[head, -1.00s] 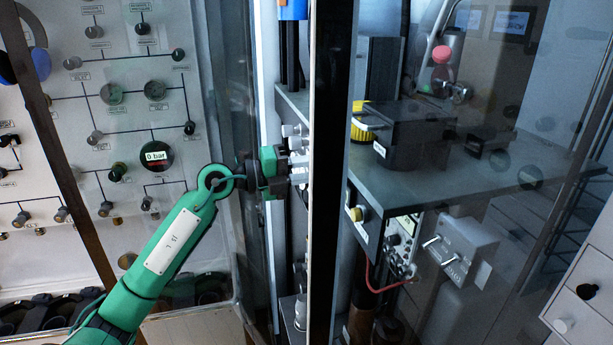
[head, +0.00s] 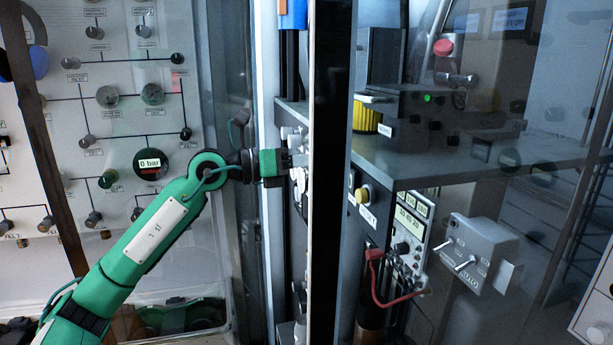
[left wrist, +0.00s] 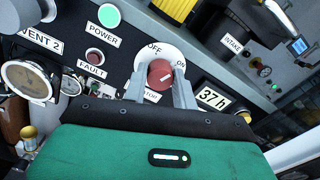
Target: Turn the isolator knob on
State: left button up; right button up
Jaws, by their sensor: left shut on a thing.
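The isolator knob (left wrist: 160,76) is red and sits on a white round dial (left wrist: 152,54) marked OFF and ON in the left wrist view. A short pale mark shows on the knob, slanting toward the ON side. My left gripper (left wrist: 157,88) has its two grey fingers shut on either side of the knob. The label below the dial is partly hidden by the fingers. In the head view my left gripper (head: 298,160) reaches the panel behind a dark upright post, and the knob itself is not clear there. My right gripper is not in view.
A green POWER lamp (left wrist: 109,15) is bright and a red FAULT lamp (left wrist: 95,56) looks dull. A display (left wrist: 212,97) reads 37 h. The dark post (head: 331,170) and glass stand close right of my gripper. A gauge board (head: 120,120) is at left.

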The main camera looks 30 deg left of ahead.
pick_arm(q)
jog(key=m+b, duration=0.3)
jog(key=m, duration=0.1)
jog(key=shift+r, duration=0.1)
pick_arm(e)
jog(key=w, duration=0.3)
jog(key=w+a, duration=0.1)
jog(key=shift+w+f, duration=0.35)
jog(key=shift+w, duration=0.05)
pick_arm(q)
jog(key=o, duration=1)
jog(key=shift+a, duration=0.1)
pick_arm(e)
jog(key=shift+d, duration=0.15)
